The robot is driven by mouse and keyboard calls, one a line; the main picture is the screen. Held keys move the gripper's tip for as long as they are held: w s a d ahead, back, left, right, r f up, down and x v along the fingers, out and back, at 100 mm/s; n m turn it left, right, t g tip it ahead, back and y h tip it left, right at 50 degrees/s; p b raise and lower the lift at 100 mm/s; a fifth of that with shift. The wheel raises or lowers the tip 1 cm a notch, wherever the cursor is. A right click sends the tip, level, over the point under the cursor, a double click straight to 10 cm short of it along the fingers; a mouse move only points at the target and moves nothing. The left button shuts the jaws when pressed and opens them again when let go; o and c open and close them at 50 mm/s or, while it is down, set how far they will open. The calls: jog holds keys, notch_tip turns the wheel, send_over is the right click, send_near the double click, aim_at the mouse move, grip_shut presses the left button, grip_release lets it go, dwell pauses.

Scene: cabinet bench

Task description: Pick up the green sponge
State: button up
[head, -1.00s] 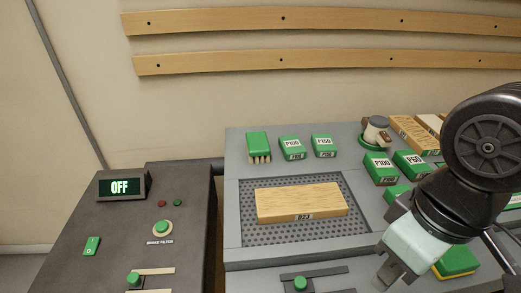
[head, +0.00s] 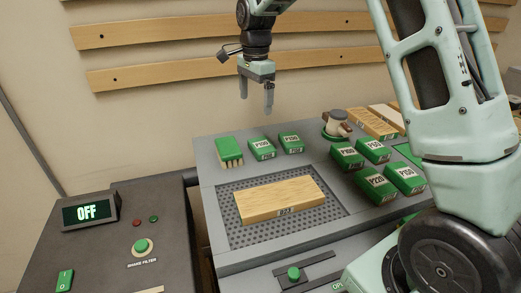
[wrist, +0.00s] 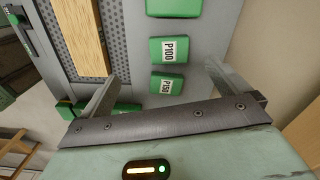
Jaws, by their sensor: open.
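My gripper (head: 256,105) is open and empty, raised above the back of the grey bench with its fingers pointing down. In the wrist view its two fingers (wrist: 162,72) stand wide apart. I cannot make out the green sponge with certainty in the current views. My own arm covers the front right of the bench in the head view. A green brush (head: 229,150) with pale bristles lies at the back left of the bench, below and left of my gripper.
Green blocks labelled P100 (head: 262,149) and P150 (head: 291,142) lie beside the brush. More labelled blocks (head: 376,183) sit at the right. A wooden plank (head: 275,200) lies on the perforated panel. An OFF display (head: 90,211) stands at the left.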

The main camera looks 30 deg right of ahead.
jog(key=w+d+m, duration=0.2)
jog(key=d, duration=0.1)
jog(key=p, duration=0.1)
send_over(262, 144)
notch_tip(262, 144, down, 11)
jog(key=shift+s+f, duration=0.1)
jog(key=shift+f, duration=0.05)
jog(key=shift+f+p, duration=0.8)
jog(key=shift+f, duration=2.35)
jog(key=c, duration=0.8)
